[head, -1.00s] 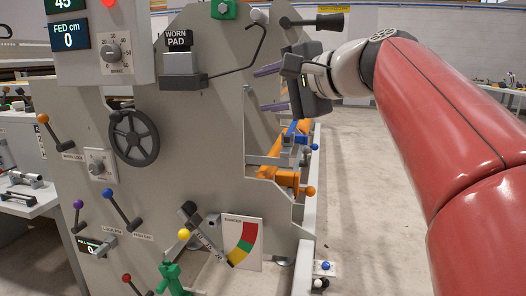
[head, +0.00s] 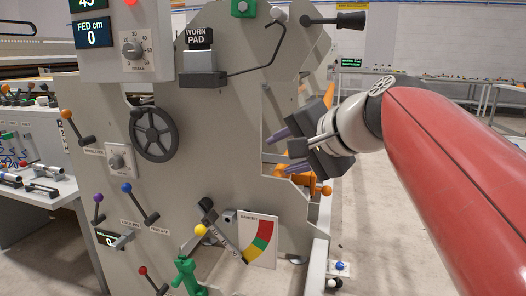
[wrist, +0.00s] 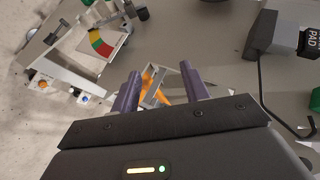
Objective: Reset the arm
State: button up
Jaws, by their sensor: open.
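My gripper (head: 273,153) is at the right edge of the grey machine panel in the head view, with its two purple fingers apart and pointing left. In the wrist view the fingers (wrist: 160,72) are spread, and nothing is held between them. Beyond them shows an orange part (wrist: 150,86) in the panel's recess; it also shows partly in the head view (head: 303,180), behind the gripper. My red arm comes in from the right. Whether the fingers touch the panel edge I cannot tell.
The grey panel (head: 235,120) carries a handwheel (head: 154,134), a worn pad block (head: 202,80), a tension gauge card (head: 259,240) and several knobbed levers. A black-handled lever (head: 335,20) juts out above the gripper. Open floor (head: 375,225) lies to the right.

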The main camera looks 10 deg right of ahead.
jog(key=shift+f, duration=0.1)
jog(key=s+d+f+n+g+h, duration=0.1)
jog(key=s+f+n+h, duration=0.1)
jog(key=s+f, duration=0.3)
jog(key=s+d+f+n+g+h, duration=0.1)
jog(key=s+f+n, duration=0.3)
jog(key=f, duration=0.8)
jog(key=s+d+f+n+g+h, duration=0.2)
jog(key=s+f+h, duration=0.1)
jog(key=s+f, duration=0.4)
notch_tip(320, 180, down, 2)
jog(key=shift+s+f+n+g+p, duration=0.1)
jog(key=shift+s+n+g+p, duration=0.2)
jog(key=shift+n+p, duration=0.1)
